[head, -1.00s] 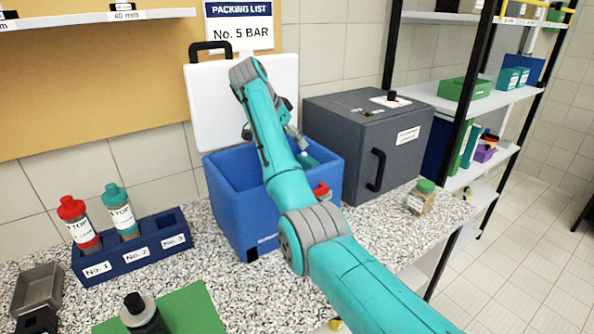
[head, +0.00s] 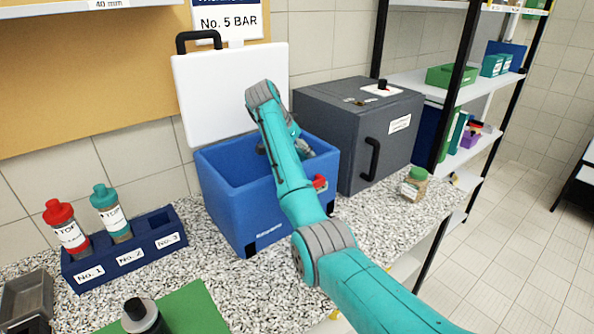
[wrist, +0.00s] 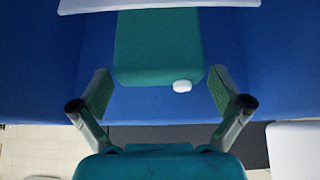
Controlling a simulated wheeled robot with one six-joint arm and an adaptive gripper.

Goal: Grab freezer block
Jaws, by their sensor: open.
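The freezer block (wrist: 160,45), a teal slab with a small white cap, shows in the wrist view inside the blue cool box (head: 262,213). My gripper (wrist: 162,92) is open, with one finger on each side of the block's near end. I see gaps between the fingers and the block; how far the fingertips overlap it in depth is unclear. In the head view my arm reaches down into the box, and the block is hidden by the arm and box wall.
The box's white lid (head: 232,92) stands open behind it. A blue rack (head: 122,248) with two bottles is at left.

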